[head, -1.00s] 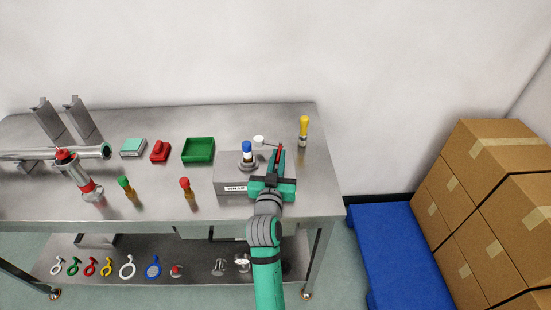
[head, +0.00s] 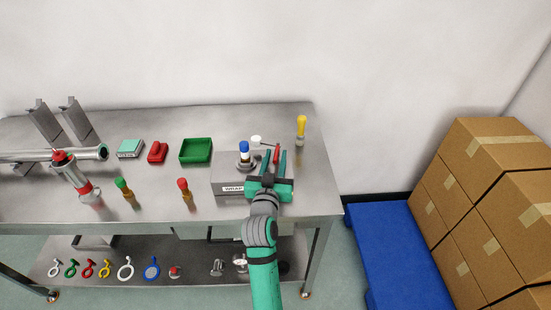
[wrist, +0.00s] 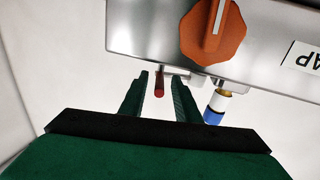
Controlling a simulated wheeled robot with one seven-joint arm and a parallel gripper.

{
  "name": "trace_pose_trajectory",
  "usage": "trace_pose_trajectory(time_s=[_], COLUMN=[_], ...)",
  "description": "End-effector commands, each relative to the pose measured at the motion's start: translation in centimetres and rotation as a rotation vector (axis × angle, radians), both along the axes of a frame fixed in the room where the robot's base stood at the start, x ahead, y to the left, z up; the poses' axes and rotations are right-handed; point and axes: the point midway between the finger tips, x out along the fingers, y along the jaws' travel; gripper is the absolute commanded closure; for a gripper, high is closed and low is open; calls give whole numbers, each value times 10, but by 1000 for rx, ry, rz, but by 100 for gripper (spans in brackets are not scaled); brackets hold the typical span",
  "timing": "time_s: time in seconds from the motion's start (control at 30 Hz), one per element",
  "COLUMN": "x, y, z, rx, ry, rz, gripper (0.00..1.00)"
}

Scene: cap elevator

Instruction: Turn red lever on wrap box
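The grey wrap box (head: 223,175), labelled WRAP, stands at the right end of the steel table. Its red lever (head: 277,153) sticks up at its back right side. In the wrist view the red lever (wrist: 159,82) shows as a thin red rod between my two fingers. My gripper (head: 274,155) is over the right part of the box with its green fingers spread, one on each side of the lever. In the wrist view my gripper (wrist: 160,85) shows gaps beside the lever. My gripper hides part of the box top in the head view.
An orange knob (wrist: 212,30) sits on the box. A yellow-topped bottle (head: 301,130) stands behind to the right. A green tray (head: 196,151) lies left. Boxes (head: 480,155) stand right of the table.

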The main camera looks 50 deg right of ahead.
Motion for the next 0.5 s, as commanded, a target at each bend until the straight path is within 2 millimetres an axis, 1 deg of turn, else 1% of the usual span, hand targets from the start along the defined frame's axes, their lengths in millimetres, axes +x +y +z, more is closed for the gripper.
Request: trace_pose_trajectory(time_s=[0.17, 0.5], x=[-8, -41], y=[15, 67], z=[-1, -1], rx=[-1, 0], ry=[2, 1], rz=[2, 3], gripper=[70, 70])
